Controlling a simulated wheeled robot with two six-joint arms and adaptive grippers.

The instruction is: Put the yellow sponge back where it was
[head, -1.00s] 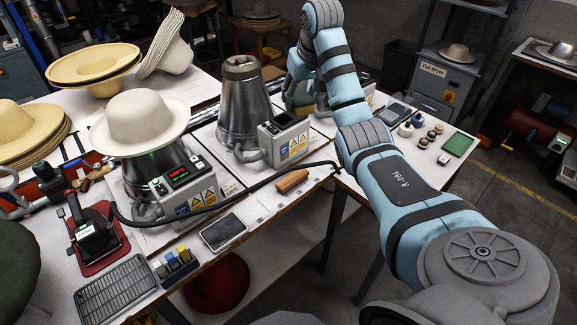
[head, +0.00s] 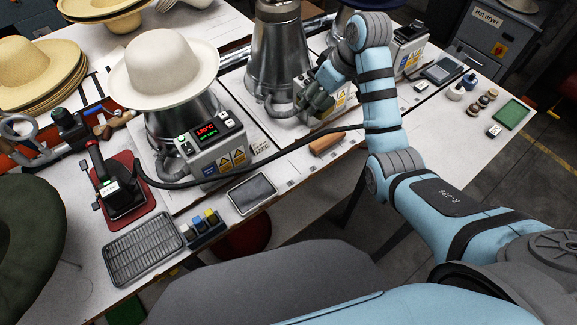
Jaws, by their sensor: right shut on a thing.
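My right gripper (head: 312,103) is in front of the middle press, by its control box. Its grey fingers are closed; what they hold is too small and hidden to make out. I cannot pick out a sponge for certain. A small yellow block (head: 211,216) stands beside a blue one (head: 197,224) in a dark holder (head: 206,237) at the bench's front edge; I cannot tell if it is the sponge. My left gripper is not in view.
A cream hat (head: 165,62) sits on the left press, whose display (head: 206,131) glows red. A black hose crosses the bench. A brown wooden block (head: 327,144), a grey tablet (head: 251,194), a wire rack (head: 143,248) and an iron (head: 120,190) line the front.

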